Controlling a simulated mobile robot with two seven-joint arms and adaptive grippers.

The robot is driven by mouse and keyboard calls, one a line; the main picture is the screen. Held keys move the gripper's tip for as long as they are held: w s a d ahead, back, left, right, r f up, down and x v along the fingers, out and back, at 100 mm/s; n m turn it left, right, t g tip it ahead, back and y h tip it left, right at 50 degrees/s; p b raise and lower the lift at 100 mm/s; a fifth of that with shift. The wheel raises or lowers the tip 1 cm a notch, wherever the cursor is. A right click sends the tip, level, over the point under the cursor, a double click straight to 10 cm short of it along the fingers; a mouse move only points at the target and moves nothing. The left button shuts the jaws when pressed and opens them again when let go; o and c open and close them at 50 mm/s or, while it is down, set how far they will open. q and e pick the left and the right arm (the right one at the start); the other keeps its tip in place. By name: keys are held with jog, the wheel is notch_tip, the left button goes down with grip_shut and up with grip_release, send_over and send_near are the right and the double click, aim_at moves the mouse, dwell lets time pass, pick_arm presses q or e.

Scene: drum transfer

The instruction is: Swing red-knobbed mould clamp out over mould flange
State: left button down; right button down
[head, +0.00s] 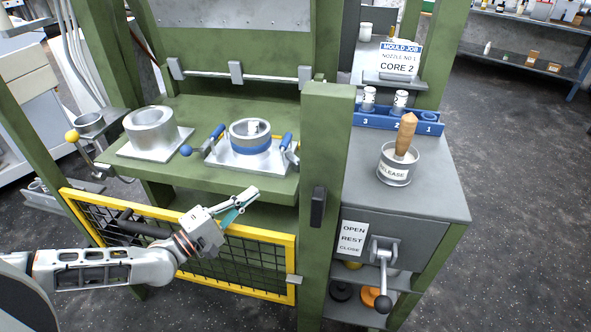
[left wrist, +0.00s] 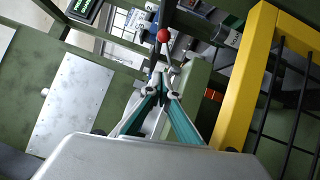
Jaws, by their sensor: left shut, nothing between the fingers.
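In the left wrist view a red knob (left wrist: 163,35) on a thin stem stands beyond my fingertips, apart from them. I cannot make out a red knob in the head view. There, a mould with a blue band (head: 251,139) sits on a square metal flange (head: 247,159) on the green press table, with blue-handled clamps (head: 286,141) at its sides. A blue knob (head: 186,151) is at its left. My left gripper (head: 252,194) is shut and empty, in front of and below the table edge. It also shows in the left wrist view (left wrist: 162,88). My right gripper is not in view.
A yellow-framed mesh guard (head: 265,240) is below and behind my left forearm. A green post (head: 324,150) stands right of the table. A second metal cylinder (head: 150,127) stands at the table's left, near a yellow knob (head: 72,136). A release pot (head: 395,170) stands on the grey cabinet.

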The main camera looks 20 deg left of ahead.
pick_arm(q)
jog(key=x, duration=1)
jog(key=shift+w, duration=0.3)
jog(key=d, duration=0.1)
jog(key=w+d, duration=0.1)
jog(key=d+r+p, duration=0.1)
jog(key=shift+w+d, duration=0.1)
jog(key=shift+w, duration=0.1)
jog(key=shift+w+d+f, duration=0.1)
jog(key=shift+d, duration=0.35)
jog(key=shift+d, duration=0.1)
